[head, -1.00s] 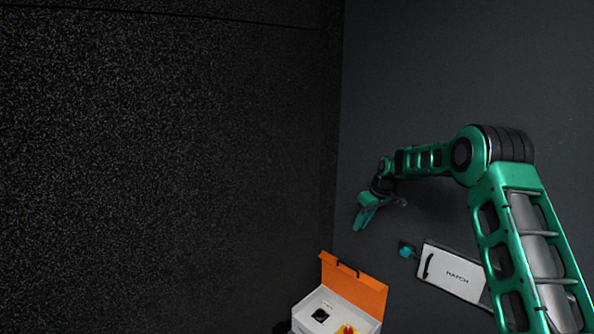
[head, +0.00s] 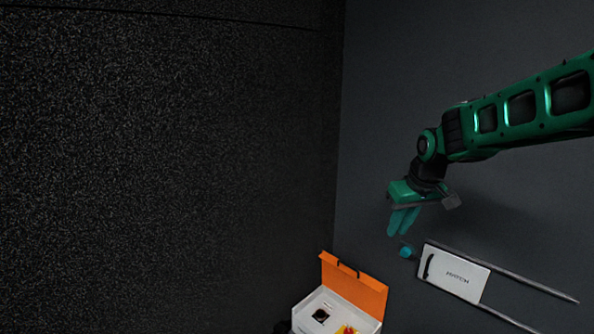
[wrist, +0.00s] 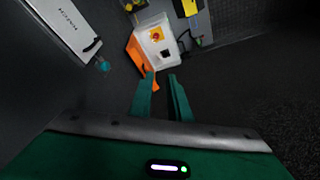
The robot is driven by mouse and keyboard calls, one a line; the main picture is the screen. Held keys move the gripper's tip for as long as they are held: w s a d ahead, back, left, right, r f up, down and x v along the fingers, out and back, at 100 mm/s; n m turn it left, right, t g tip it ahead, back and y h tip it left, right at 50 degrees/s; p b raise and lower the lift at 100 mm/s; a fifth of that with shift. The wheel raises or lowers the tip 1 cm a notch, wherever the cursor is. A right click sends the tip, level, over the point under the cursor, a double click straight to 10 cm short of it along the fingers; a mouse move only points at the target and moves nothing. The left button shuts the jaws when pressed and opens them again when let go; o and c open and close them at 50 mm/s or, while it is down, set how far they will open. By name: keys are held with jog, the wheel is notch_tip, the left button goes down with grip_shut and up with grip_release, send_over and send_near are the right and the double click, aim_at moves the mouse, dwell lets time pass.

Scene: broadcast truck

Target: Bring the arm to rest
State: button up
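My gripper (head: 402,222) hangs from my green arm at the right of the head view, its teal fingers pointing down. In the wrist view its two fingers (wrist: 162,92) stand apart with a gap between them and nothing in the gap. The gripper is in the air, above and left of a white panel marked HATCH (head: 457,273). A small teal knob (head: 406,252) sits just below the fingertips in the head view; I cannot tell the distance between them.
A white box (head: 323,312) with an orange lid (head: 354,285) stands at the bottom; it also shows in the wrist view (wrist: 158,42). Two thin rails (head: 520,279) run beside the hatch panel. A dark speckled wall (head: 160,170) fills the left. The grey wall above is bare.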

jog(key=s+d+m+h, duration=0.1)
jog(key=s+d+m, duration=0.2)
jog(key=s, duration=1.7)
jog(key=s+d+f+m+g, duration=0.1)
jog(key=s+d+m+g, duration=0.1)
jog(key=s+d, duration=0.3)
jog(key=s+d+f+m+g, duration=0.1)
jog(key=s+d+m, duration=0.3)
jog(key=s, duration=0.8)
jog(key=shift+s+d+f+g, duration=0.25)
jog(key=shift+d+f+g, duration=0.2)
jog(key=shift+d, duration=0.75)
jog(key=shift+w+f, duration=0.3)
jog(key=shift+w, duration=0.35)
